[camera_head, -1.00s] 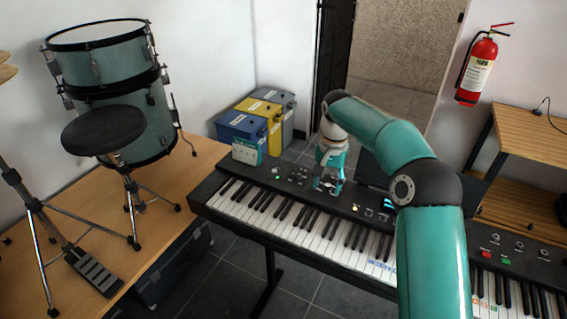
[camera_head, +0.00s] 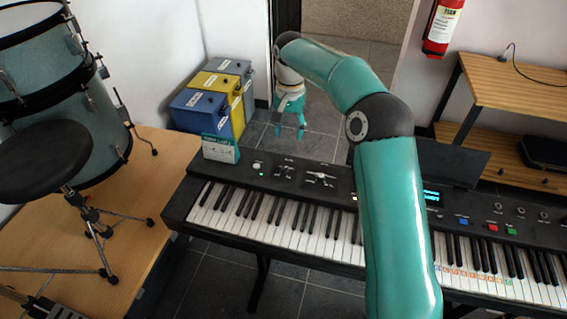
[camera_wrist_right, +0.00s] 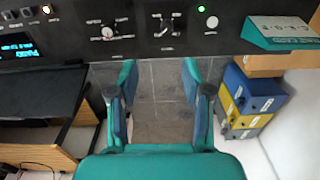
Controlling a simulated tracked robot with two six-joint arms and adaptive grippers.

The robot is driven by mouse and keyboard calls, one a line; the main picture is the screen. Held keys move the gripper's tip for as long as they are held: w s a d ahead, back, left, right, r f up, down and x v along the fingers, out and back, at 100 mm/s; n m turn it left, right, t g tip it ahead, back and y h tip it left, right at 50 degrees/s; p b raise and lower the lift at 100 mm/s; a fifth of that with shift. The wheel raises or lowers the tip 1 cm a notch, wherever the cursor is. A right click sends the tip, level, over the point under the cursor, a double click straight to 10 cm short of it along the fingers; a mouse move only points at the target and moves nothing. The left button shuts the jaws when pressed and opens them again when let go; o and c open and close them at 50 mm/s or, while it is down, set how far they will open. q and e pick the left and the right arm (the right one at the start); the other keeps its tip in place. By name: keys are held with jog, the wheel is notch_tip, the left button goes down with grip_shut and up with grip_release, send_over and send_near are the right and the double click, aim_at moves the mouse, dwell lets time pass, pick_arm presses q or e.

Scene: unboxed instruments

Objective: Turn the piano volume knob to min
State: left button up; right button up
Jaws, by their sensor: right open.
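The black piano keyboard (camera_head: 230,217) stands across the head view. Its panel carries a round white-marked knob (camera_head: 320,178), and a second control (camera_head: 286,172) lies left of it. In the right wrist view the knob (camera_wrist_right: 108,32) has small labels around it, and the second control (camera_wrist_right: 164,28) shows to its right. The labels are too small to read, so I cannot tell which is volume. My right gripper (camera_head: 289,130) is open and empty, behind the piano's back edge; its fingers (camera_wrist_right: 160,70) show floor between them and touch neither control. My left gripper is not in view.
Blue, yellow and grey bins (camera_head: 205,105) stand behind. A music stand (camera_head: 450,163) rises at the right. Open floor lies behind the piano.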

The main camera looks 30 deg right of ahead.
send_near(284, 168)
jog(key=shift+w+f+p, duration=0.3)
jog(key=shift+w, duration=0.15)
jog(key=f, duration=0.4)
jog(key=f+p, duration=0.1)
jog(key=f, duration=0.3)
jog(key=shift+s+p, duration=0.2)
jog(key=shift+p, duration=0.1)
jog(key=shift+s+f, duration=0.1)
jog(key=shift+f, duration=0.05)
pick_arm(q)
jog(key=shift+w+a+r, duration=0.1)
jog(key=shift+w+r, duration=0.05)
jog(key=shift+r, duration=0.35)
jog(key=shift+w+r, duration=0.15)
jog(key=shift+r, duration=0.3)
pick_arm(e)
jog(key=shift+c, duration=0.3)
grip_shut()
